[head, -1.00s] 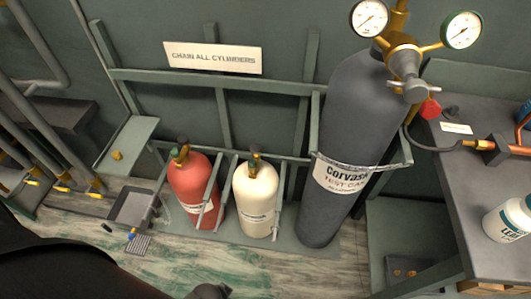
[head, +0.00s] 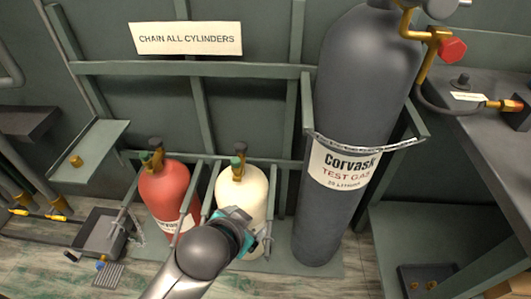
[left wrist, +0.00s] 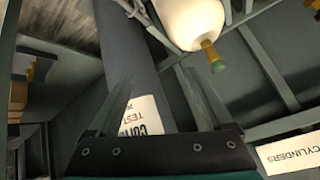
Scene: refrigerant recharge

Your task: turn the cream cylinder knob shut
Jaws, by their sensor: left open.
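The cream cylinder (head: 246,190) stands in the rack between the red and grey cylinders, with a brass valve and a green knob (head: 236,161) on top. In the left wrist view the cream cylinder (left wrist: 190,18) appears upside down at the top, its green knob (left wrist: 218,66) pointing down. My left gripper (head: 240,219) is in front of the cream cylinder's body in the head view, covering part of it. In the wrist view its two fingers (left wrist: 159,77) are spread apart with nothing between them, and the knob is beyond and right of them. My right gripper is not in view.
The red cylinder (head: 164,188) stands just left, with rack bars between. The tall grey cylinder (head: 366,80) stands right, held by a chain (head: 370,147). A sign (head: 185,39) hangs on the wall behind. A grey tray (head: 98,232) lies at the left.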

